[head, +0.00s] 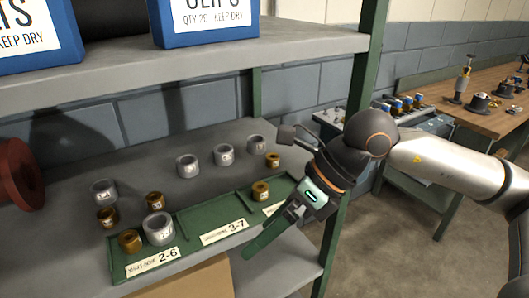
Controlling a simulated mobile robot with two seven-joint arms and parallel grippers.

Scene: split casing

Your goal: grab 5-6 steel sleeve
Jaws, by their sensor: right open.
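Several grey steel sleeves stand on the shelf: one at the left (104,192), one in the green tray (158,229), and three toward the back, at the left (188,167), middle (223,155) and right (256,144) of that row. Their markings are too small to read surely, so I cannot tell which is 5-6. My right gripper (278,226) is open and reaches down from the right near the tray's right end, apart from the sleeves. Its fingers are partly hard to make out. My left gripper is not in view.
Brass sleeves stand among the steel ones, such as one in the tray (130,241) and one farther right (261,190). The green tray (190,222) has labels 2-6 and 3-7. A green post (366,70) and upper shelf (190,62) bound the space. Blue boxes (205,30) sit above.

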